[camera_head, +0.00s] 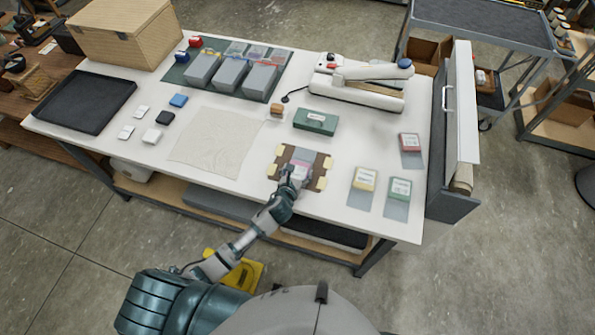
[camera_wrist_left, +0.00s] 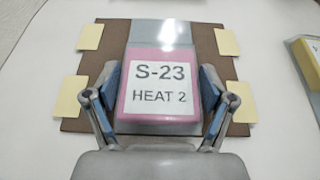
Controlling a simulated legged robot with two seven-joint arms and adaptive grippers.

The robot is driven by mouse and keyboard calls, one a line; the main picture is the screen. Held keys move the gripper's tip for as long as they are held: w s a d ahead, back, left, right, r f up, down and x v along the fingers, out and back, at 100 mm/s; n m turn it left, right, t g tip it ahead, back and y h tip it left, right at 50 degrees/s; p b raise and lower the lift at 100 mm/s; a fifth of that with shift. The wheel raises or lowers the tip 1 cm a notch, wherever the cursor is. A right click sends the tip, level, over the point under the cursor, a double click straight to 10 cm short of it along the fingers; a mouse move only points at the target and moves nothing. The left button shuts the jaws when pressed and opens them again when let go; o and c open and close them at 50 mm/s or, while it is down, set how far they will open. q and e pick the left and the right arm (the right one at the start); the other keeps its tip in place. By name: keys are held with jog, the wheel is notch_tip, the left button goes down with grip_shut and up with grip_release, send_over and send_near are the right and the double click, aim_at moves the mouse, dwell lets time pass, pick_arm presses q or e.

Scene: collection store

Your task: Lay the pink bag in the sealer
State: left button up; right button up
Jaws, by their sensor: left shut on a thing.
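The pink bag (camera_wrist_left: 162,53) has a pink body with a white label reading "S-23 HEAT 2" and a clear grey flap at its far end. It lies over a brown board (camera_wrist_left: 108,42) with pale yellow tabs at its corners. My left gripper (camera_wrist_left: 162,98) is shut on the pink bag, one finger on each side. In the head view the left gripper (camera_head: 291,180) is at the board's near half, with the pink bag (camera_head: 301,166) partly hidden under it. The sealer (camera_head: 362,84), white with a long arm and a blue knob, stands at the table's back right. My right gripper is not in view.
A green box (camera_head: 315,121) stands between the board and the sealer. Yellow (camera_head: 364,178), green (camera_head: 399,188) and red (camera_head: 410,142) labelled bags lie to the right. Grey bins (camera_head: 230,72), a pale cloth (camera_head: 213,140) and a black tray (camera_head: 87,100) are to the left.

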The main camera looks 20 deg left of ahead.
pick_arm(q)
jog(key=shift+a+f, duration=0.1)
jog(key=o, duration=1.1)
jog(key=shift+a, duration=0.1)
jog(key=shift+s, duration=0.1)
jog(key=f+v, duration=0.1)
jog(key=v, duration=1.5)
jog(key=x, duration=1)
jog(key=shift+w+b, duration=0.35)
jog(key=shift+x, duration=2.65)
